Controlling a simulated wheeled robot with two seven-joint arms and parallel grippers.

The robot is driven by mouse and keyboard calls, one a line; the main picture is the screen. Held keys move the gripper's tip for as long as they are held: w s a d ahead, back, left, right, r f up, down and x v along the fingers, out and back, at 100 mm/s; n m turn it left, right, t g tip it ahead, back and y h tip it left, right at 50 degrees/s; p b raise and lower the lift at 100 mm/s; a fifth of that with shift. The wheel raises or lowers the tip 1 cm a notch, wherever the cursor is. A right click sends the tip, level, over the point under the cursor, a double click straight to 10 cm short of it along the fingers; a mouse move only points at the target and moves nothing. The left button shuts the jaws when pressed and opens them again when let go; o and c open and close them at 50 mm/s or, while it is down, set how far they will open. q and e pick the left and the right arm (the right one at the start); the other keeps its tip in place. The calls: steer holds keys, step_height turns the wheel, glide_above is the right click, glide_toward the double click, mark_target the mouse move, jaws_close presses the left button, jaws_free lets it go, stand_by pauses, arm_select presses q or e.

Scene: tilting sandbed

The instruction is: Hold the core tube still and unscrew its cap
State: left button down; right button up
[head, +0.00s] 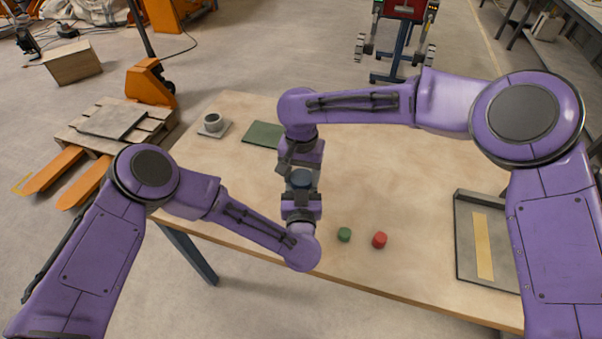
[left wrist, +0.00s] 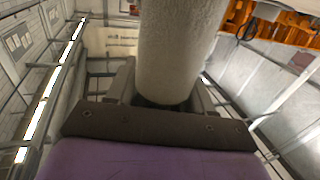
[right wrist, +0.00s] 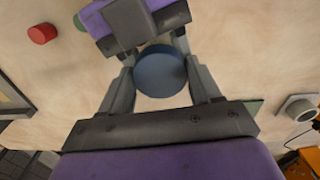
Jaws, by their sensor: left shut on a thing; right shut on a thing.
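The core tube shows in the left wrist view as a thick grey rough-surfaced cylinder (left wrist: 180,50) between my left fingers. In the head view the tube is hidden by my grippers. Its round blue cap (head: 301,179) shows between the two grippers there, and from above in the right wrist view (right wrist: 160,72). My left gripper (head: 301,192) is shut on the tube from the near side. My right gripper (head: 300,170) comes from the far side, with its fingers shut on either side of the cap. The cap's thread is out of sight.
A green cylinder (head: 344,234) and a red one (head: 379,240) stand on the wooden table (head: 400,180) near its front edge. A grey tray (head: 462,240) with a yellow strip lies at right.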

steer(key=n, duration=0.6)
steer(key=shift+a, duration=0.1)
steer(key=n, duration=0.3)
steer(key=o, duration=1.2)
steer(key=shift+r, duration=0.1)
